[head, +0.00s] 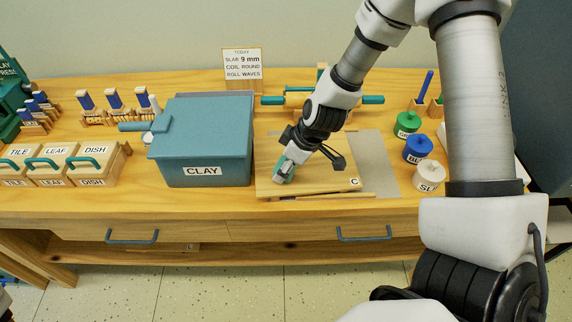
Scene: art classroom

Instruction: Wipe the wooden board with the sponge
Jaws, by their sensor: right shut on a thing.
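The wooden board (325,184), marked C, lies flat on the table just right of the clay box. My right gripper (286,170) is over the left part of the board, pointing down and to the left. It is shut on the sponge (282,178), a small greenish piece at the fingertips, mostly hidden by the fingers. The sponge is at or very close to the board's surface; I cannot tell whether it touches. My left gripper is not in view.
A blue-grey clay box (205,140) stands close left of the board. Green, blue and white jars (418,149) stand to the right. A rolling pin (315,99) and sign (242,68) are behind. Labelled wooden boxes (58,166) sit at the left.

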